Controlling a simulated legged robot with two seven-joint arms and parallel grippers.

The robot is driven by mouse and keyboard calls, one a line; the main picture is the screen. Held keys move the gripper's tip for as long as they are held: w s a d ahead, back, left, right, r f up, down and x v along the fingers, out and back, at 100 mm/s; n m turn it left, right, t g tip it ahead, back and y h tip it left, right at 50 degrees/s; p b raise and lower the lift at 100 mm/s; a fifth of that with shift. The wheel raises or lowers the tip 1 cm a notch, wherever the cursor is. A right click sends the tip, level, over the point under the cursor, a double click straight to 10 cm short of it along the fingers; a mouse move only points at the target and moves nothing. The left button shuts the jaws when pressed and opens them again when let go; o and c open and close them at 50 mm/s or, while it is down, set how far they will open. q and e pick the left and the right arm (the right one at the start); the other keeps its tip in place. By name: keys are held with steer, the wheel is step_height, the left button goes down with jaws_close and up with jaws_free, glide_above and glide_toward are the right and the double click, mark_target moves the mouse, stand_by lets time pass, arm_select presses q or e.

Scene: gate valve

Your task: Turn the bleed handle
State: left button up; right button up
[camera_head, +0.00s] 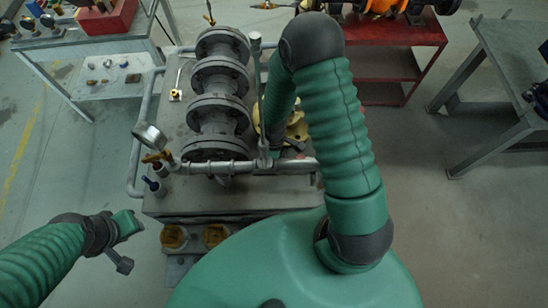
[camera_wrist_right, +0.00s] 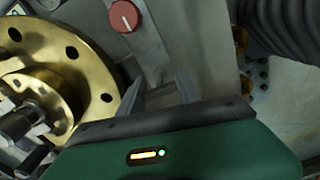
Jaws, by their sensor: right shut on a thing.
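My right gripper (camera_wrist_right: 165,92) is shut on a grey part that shows only in small part between its fingers. I cannot make out whether this part is the bleed handle. A brass flange (camera_wrist_right: 55,45) with bolt holes is close to the left of the fingers, and a red knob (camera_wrist_right: 124,16) is above them.
A grey flanged pipe stack (camera_head: 218,95) stands on the valve bench (camera_head: 180,205). A gauge (camera_head: 150,137) and a horizontal pipe (camera_head: 235,167) line its near side. A red cart (camera_head: 385,68) and side tables (camera_head: 500,75) stand beyond. Floor is clear at left and right.

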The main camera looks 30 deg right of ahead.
steer(key=shift+w, duration=0.25)
steer(key=o, duration=1.4)
steer(key=shift+s+a, duration=0.1)
steer(key=shift+c, duration=0.2)
step_height(320, 180, up, 17)
steer(key=p, duration=0.2)
steer(key=shift+f, duration=0.1)
